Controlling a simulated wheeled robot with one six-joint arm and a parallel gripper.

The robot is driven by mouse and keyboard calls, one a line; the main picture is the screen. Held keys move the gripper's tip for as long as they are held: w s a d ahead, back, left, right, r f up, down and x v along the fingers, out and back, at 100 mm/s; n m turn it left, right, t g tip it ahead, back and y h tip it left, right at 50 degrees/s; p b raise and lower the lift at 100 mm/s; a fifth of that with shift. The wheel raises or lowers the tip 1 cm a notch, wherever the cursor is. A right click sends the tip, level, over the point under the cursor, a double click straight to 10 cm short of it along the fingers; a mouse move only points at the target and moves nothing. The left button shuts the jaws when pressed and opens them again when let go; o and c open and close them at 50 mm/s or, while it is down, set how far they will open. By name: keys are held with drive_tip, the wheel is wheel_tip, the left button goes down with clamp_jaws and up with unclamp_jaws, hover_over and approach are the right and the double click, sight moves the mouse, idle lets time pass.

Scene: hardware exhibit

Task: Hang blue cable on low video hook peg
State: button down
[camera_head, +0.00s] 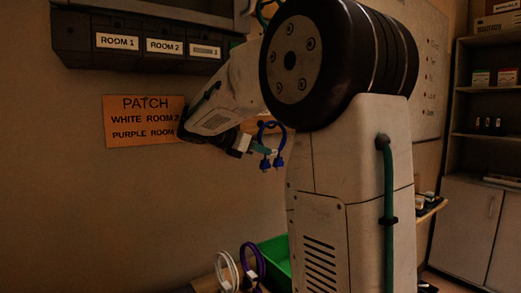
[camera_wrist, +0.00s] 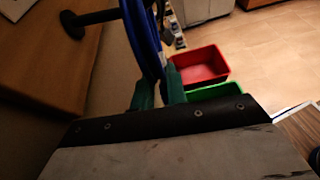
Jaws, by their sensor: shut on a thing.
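The blue cable (camera_head: 271,135) is a coiled loop with two blue plugs hanging below it in the head view. My gripper (camera_head: 262,149) is shut on it and holds it up in front of the wall, right of the orange sign. In the wrist view the blue cable (camera_wrist: 144,38) runs up from between the green fingers of my gripper (camera_wrist: 160,85). A dark peg (camera_wrist: 96,17) with a round end shows at upper left there, left of the cable and apart from it. I cannot read a label for this peg. My arm hides part of the wall in the head view.
An orange sign (camera_head: 145,120) and a black rack labelled with rooms (camera_head: 135,45) are on the wall. A white cable (camera_head: 227,270) and a purple cable (camera_head: 252,265) stand below, beside a green bin (camera_head: 275,255). A red bin (camera_wrist: 200,66) shows in the wrist view. Shelves (camera_head: 487,105) stand right.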

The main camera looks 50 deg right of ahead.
drive_tip(key=c, duration=1.3)
unclamp_jaws()
drive_tip(key=v, duration=0.7)
drive_tip(key=shift+w+a+r, duration=0.1)
drive_tip(key=shift+a, duration=0.25)
drive_tip(key=s+a+f+m+t+y, duration=0.1)
drive_tip(key=s+a+f+m+y, duration=0.3)
drive_tip(key=s+a+f, duration=0.3)
drive_tip(key=s+a+f+m+t+y, duration=0.2)
drive_tip(key=s+a+f+m+y, duration=0.2)
drive_tip(key=s+a+f, duration=0.4)
drive_tip(key=s+a+f+m+t+y, duration=0.2)
drive_tip(key=s+a+f+m+y, duration=0.3)
drive_tip(key=s+a, duration=0.4)
drive_tip(key=shift+s+a+f+m, duration=0.2)
drive_tip(key=shift+f+m, duration=0.15)
drive_tip(key=shift+f, duration=0.25)
drive_tip(key=shift+s+a+f+m, duration=0.1)
drive_tip(key=shift+a+f+m, duration=0.2)
drive_tip(key=shift+f, duration=0.35)
drive_tip(key=shift+d, duration=0.15)
